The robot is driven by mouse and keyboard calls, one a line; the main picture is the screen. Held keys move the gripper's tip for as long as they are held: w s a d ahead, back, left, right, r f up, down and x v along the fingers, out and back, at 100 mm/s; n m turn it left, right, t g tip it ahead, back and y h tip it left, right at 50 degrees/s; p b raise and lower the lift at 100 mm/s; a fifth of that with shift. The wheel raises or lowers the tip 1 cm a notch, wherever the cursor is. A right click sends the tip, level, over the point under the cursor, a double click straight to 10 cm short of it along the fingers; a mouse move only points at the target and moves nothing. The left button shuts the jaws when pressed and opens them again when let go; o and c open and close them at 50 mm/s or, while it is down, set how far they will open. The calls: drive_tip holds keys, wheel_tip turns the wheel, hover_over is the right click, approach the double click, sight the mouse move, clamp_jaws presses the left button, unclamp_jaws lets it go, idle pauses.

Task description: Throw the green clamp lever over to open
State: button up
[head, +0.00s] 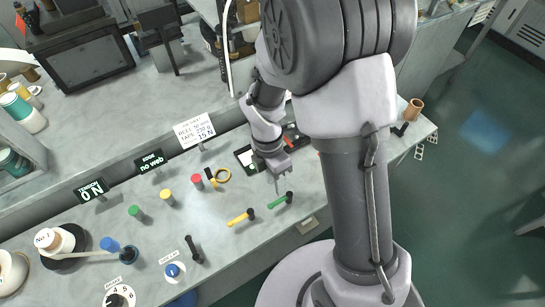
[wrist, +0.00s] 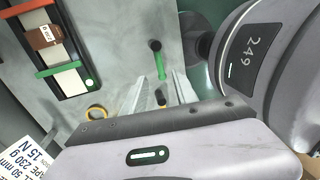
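The green clamp lever (head: 278,202) lies near the front edge of the bench, with a black end (head: 289,196) at its right. In the wrist view the green lever (wrist: 161,66) shows just beyond my fingertips, with its black end (wrist: 155,45) at the top. My gripper (head: 277,184) points down just above and behind the lever in the head view. In the wrist view its two fingers (wrist: 159,82) stand apart with nothing held between them. The gap to the lever's height is hard to judge.
Red (head: 197,180), yellow (head: 167,196) and green (head: 135,211) knobs stand further left. My arm hides part of the bench.

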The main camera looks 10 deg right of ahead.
wheel_tip(320, 180, up, 10)
drive_tip(key=w+p, duration=0.2)
drive_tip(key=shift+a+p, duration=0.3)
drive_tip(key=s+r+m+t+y+b, duration=0.1)
drive_tip(key=s+r+m+t+b, duration=0.2)
drive_tip(key=m, duration=1)
drive_tip(key=s+r+m+t+y+b, duration=0.1)
drive_tip(key=s+r+m+t+b, duration=0.2)
drive_tip(key=s+m+b, duration=0.6)
drive_tip(key=m+t, duration=0.1)
drive_tip(key=m, duration=0.3)
drive_tip(key=shift+s+d+t+y+b, duration=0.15)
drive_tip(key=shift+t+y+b, duration=0.15)
drive_tip(key=shift+t+y, duration=0.1)
